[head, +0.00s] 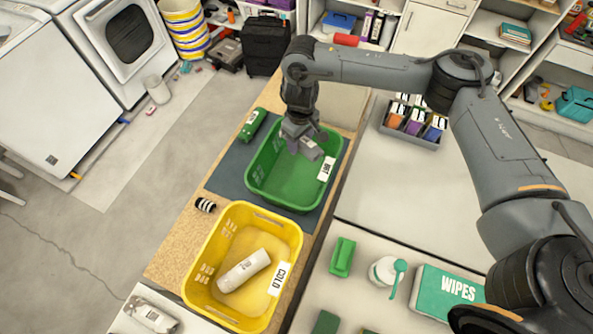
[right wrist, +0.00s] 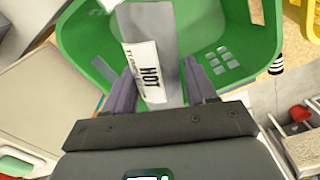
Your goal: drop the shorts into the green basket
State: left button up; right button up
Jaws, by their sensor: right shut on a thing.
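My right gripper (head: 300,138) is over the green basket (head: 251,178) and shut on a light grey folded bundle, the shorts (head: 311,152). In the right wrist view the shorts (right wrist: 160,30) sit between the two fingers (right wrist: 163,92), with a white label reading HOT facing up. The green basket (right wrist: 85,40) lies beyond and around them in that view. In the head view the basket's visible floor is bare, and a white HOT label is on its right wall. The shorts seem to be above the floor. My left gripper is out of view.
A yellow basket (head: 205,258) marked COLD, holding a white roll (head: 244,270), stands nearer. A small striped roll (head: 205,205) and a green packet (head: 252,124) lie beside the baskets. A white bottle (head: 383,271) and a wipes box (head: 447,292) stand on the right-hand counter.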

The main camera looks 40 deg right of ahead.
jog(key=o, duration=1.1)
jog(key=shift+o, duration=0.6)
notch_tip(320, 180, up, 9)
jog(key=shift+f+p, duration=0.1)
jog(key=shift+p, duration=0.9)
jog(key=shift+r, duration=1.05)
